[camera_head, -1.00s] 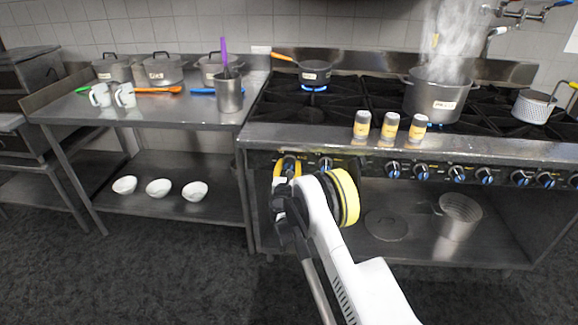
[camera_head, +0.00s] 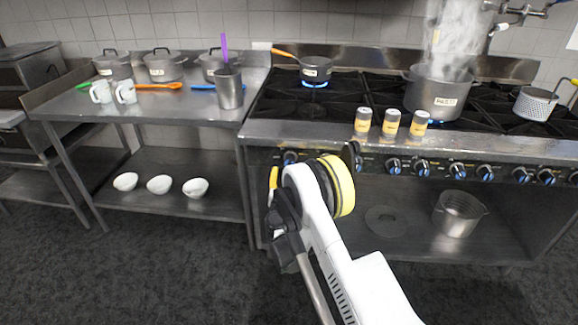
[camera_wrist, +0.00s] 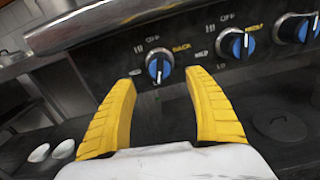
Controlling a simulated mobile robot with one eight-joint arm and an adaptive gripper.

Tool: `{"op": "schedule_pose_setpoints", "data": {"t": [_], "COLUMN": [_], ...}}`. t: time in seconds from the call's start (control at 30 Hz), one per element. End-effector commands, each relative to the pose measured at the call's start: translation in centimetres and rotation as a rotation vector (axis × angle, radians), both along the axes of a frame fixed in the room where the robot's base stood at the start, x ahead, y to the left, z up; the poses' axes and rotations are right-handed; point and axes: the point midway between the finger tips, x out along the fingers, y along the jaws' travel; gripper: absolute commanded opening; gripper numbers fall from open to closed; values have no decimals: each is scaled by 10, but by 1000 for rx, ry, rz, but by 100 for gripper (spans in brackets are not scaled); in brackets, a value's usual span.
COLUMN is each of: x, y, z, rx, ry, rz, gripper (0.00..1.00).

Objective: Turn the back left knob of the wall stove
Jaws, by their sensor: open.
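The wall stove (camera_head: 440,145) has a row of black-and-blue knobs along its front panel. The leftmost knob (camera_head: 290,157) shows just above my gripper in the head view. In the wrist view a blue-faced knob (camera_wrist: 159,67) with a white pointer bar sits beyond and between my fingertips, apart from them. A second knob (camera_wrist: 236,43) is to its right. My gripper (camera_wrist: 161,77) is open and empty, with yellow fingers either side of the view. In the head view one yellow finger (camera_head: 273,179) shows; the other is hidden by my wrist.
A steaming pot (camera_head: 440,92), a pan (camera_head: 315,70) over a flame and three shakers (camera_head: 391,122) are on the stove. A steel side table (camera_head: 170,110) stands left. A pot (camera_head: 458,214) is on the lower shelf. Floor in front is clear.

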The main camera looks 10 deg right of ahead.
Motion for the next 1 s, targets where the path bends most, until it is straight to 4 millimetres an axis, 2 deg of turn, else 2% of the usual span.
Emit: {"op": "schedule_pose_setpoints", "data": {"t": [0.1,0.3,0.77,0.87,0.97,1.0], "x": [-21,-39,-40,-39,-38,-39], "y": [7,12,12,8,-2,-8], "z": [0,0,1,11,37,51], "rx": [0,0,3,47,170,241], "ry": [0,0,0,-2,-8,-12], "rz": [1,0,-1,-11,-40,-58], "gripper": [63,63,63,63,63,63]}}
